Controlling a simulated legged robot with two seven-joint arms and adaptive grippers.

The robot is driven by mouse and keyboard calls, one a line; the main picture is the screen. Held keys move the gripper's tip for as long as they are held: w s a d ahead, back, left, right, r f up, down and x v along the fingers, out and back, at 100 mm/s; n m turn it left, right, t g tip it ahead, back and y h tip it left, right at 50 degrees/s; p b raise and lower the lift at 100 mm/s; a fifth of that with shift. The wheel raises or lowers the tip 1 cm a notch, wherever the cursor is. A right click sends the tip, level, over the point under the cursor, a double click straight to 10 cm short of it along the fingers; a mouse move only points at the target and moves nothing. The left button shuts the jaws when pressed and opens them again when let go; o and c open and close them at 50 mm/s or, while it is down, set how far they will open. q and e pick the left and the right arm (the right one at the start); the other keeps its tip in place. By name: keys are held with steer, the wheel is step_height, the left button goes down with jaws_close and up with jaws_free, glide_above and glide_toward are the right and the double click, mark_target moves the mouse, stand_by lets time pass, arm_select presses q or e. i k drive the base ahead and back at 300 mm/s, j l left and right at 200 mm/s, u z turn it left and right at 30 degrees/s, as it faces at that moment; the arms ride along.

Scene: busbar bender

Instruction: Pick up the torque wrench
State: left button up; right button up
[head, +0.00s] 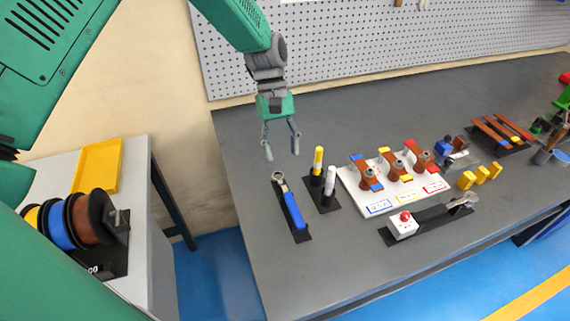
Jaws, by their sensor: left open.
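The torque wrench (293,208) has a blue handle and a grey ring-shaped head. It lies on a narrow black stand (302,237) near the left end of the dark grey bench. My left gripper (281,155) hangs from above with its two fingers spread and nothing between them. It is above and beyond the wrench's head end, apart from it. My right gripper is not in the view.
Just right of the wrench, yellow and white markers (329,181) stand in a black holder. A white board (380,199) with copper busbar pieces is further right. A perforated panel (360,45) rises behind. Bench space (245,215) left of the wrench is clear.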

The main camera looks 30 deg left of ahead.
mark_target(400, 230)
steer(key=k+l, duration=0.7)
steer(key=k, duration=0.2)
